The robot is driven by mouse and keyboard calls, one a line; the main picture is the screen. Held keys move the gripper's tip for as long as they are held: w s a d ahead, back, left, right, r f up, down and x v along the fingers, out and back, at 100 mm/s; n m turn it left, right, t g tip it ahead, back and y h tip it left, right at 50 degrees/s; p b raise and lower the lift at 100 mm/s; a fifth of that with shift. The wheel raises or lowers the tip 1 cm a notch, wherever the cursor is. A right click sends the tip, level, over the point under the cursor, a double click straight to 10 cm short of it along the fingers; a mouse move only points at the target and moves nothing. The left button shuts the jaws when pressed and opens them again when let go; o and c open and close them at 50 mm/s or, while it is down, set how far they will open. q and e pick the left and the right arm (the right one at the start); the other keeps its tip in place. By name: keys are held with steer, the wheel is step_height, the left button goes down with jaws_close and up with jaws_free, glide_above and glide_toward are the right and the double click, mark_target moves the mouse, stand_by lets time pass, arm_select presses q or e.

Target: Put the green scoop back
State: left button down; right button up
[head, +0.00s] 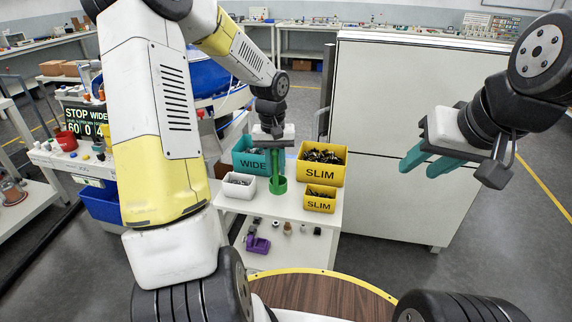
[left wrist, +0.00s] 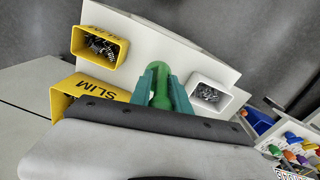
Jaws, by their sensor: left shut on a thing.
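The green scoop (head: 278,187) is upright between the teal fingers of my left gripper (head: 274,168), over the white cart top among the bins. In the left wrist view, the scoop's green handle (left wrist: 161,86) is between the two fingers of my left gripper (left wrist: 161,92), which are shut on it. I cannot tell whether the scoop's lower end touches the cart top. My right gripper (head: 428,165) is at the right in front of the white cabinet, empty, its two teal fingers apart.
The white cart (head: 312,214) carries a teal WIDE bin (head: 249,161), a large yellow SLIM bin (head: 331,172), a small yellow SLIM bin (head: 320,205) and a white bin (head: 238,190), close around the scoop. A purple object (head: 257,245) is lower down. A round wooden table (head: 325,293) is in front.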

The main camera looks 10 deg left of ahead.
mark_target(274, 149)
arm_select(q)
steer(key=shift+f, duration=1.7)
steer(key=shift+f, duration=0.1)
steer(key=c, duration=1.2)
jaws_free()
steer(key=shift+c, duration=0.2)
step_height(274, 149, up, 11)
steer(key=shift+s+a, duration=0.15)
steer(key=shift+s+r, duration=0.15)
steer(key=shift+r, duration=0.55)
steer(key=s+d+r+m+t+h, duration=0.1)
steer(key=s+r+t, duration=0.2)
steer(key=s, duration=0.7)
steer(key=s+d+r+m+t, duration=0.1)
steer(key=s+r+t, duration=0.1)
steer(key=s+r, duration=0.6)
steer(key=s, duration=0.3)
steer(key=shift+d+t+h, duration=0.25)
steer(key=shift+t+h, duration=0.15)
steer(key=shift+s, duration=0.1)
